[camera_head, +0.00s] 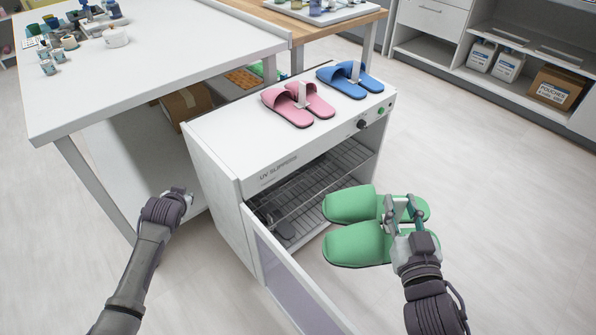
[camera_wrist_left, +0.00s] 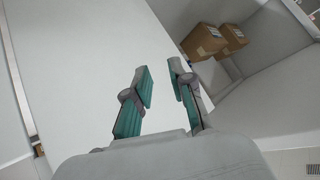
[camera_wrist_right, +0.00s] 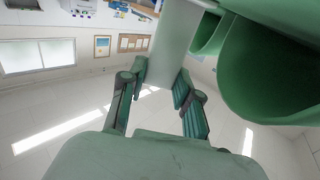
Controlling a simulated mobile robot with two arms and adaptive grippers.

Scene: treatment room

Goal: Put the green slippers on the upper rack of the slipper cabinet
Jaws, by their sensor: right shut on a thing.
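The green slippers (camera_head: 352,245) are a pair side by side, in front of the slipper cabinet's opening at the right. My right gripper (camera_head: 398,205) is shut on them at a pale upright tab between the two; parts of them also show in the right wrist view (camera_wrist_right: 265,80). The white slipper cabinet (camera_head: 218,148) has its door (camera_head: 290,285) open. Inside, the upper wire rack (camera_head: 335,163) looks bare where it is visible. My left gripper (camera_head: 180,196) is left of the cabinet; its fingers (camera_wrist_left: 162,85) are apart with nothing between them.
Pink slippers (camera_head: 298,104) and blue slippers (camera_head: 350,80) lie on the cabinet's top. A dark object (camera_head: 275,222) is low inside the cabinet. The open door stands out toward the front. A white table (camera_head: 165,75) is at the left. The floor at the right is clear.

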